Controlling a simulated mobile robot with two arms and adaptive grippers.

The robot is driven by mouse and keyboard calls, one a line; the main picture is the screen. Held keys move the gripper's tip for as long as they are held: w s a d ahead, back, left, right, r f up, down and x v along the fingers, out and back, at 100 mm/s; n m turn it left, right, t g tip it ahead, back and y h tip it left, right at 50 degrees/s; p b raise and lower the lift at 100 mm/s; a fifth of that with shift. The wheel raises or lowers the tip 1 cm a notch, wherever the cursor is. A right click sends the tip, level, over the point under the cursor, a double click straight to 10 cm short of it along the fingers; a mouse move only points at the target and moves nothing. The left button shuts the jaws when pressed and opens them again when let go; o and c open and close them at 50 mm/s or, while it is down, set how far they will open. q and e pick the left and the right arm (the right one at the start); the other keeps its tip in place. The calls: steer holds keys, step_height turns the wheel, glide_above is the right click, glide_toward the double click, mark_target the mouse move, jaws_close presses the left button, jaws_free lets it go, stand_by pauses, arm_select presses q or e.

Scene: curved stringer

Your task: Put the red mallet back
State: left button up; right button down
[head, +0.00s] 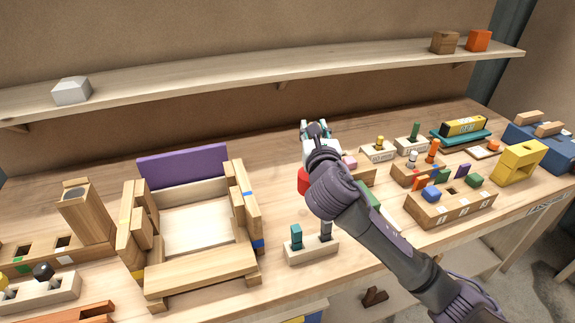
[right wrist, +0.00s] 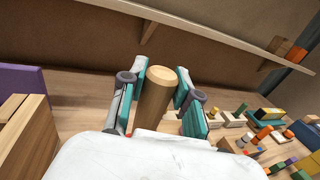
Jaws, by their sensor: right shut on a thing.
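My right gripper (head: 316,130) is over the middle of the workbench. In the right wrist view its teal fingers (right wrist: 160,90) are shut on a round wooden handle (right wrist: 155,97) that stands up between them. A red part (head: 303,181), which looks like the head of the red mallet, shows below the gripper in the head view. My wrist hides most of it, so I cannot tell whether it touches the bench. My left gripper is in neither view.
An open wooden box with a purple back panel (head: 183,166) stands left of the gripper. A pale block (head: 312,251) with upright pieces is in front. Small holders, a yellow block (head: 518,165) and a blue case fill the right. A shelf (head: 270,70) runs behind.

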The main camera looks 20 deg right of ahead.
steer(key=w+a+f, duration=0.4)
steer(key=w+f, duration=0.1)
steer(key=f, duration=0.3)
steer(key=shift+a, duration=0.4)
steer(key=shift+w+f, duration=0.1)
steer(key=shift+f, duration=0.05)
steer(key=c, duration=0.8)
jaws_free()
steer(key=shift+f, duration=0.1)
steer(key=shift+c, duration=0.2)
steer(key=b+v, duration=0.1)
steer(key=v, duration=1.1)
